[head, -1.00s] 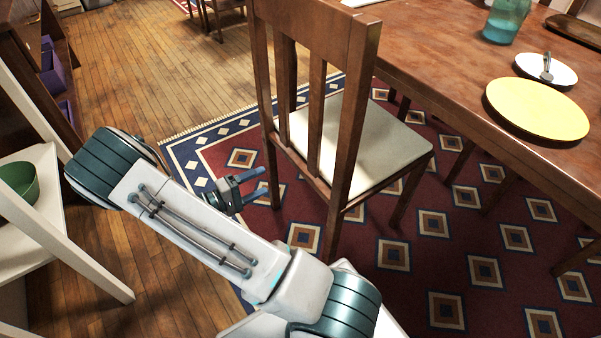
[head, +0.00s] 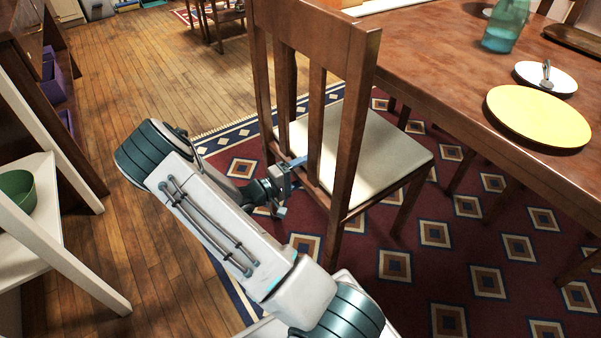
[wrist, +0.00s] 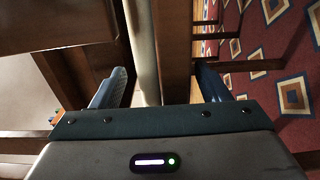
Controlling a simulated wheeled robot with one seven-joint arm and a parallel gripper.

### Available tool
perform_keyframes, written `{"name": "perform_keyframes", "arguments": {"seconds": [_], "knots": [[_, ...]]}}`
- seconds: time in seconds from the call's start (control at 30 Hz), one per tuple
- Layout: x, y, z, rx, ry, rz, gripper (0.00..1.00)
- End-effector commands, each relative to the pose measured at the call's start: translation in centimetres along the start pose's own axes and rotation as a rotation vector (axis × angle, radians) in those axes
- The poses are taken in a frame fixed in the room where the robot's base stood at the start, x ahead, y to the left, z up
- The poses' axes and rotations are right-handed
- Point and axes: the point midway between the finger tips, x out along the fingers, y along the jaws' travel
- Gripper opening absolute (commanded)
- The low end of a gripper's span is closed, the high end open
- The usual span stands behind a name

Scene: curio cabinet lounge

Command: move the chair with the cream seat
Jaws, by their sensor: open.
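The chair with the cream seat (head: 372,150) stands on the patterned rug beside the table, its brown slatted back (head: 312,30) toward me. My gripper (head: 294,164) is at the lower part of the chair back, with a finger reaching in by the slats just above seat height. In the wrist view my gripper (wrist: 163,88) is open, its two blue fingers apart. The cream seat edge (wrist: 143,45) and a brown chair rail (wrist: 174,50) show between them. I cannot tell whether the fingers touch the wood.
The wooden table (head: 430,50) with a yellow plate (head: 538,115), a small white plate (head: 560,82) and a teal bottle (head: 505,25) stands at right. A white shelf (head: 40,185) with a green bowl (head: 18,190) is at left.

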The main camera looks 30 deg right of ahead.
Motion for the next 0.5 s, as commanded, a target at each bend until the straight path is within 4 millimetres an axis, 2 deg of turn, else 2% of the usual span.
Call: {"name": "perform_keyframes", "arguments": {"seconds": [0.33,0.5], "knots": [[0.47,0.01,-0.01,0.0,0.0,0.0,0.69],[0.45,0.02,-0.02,0.001,0.0,0.0,0.22]]}}
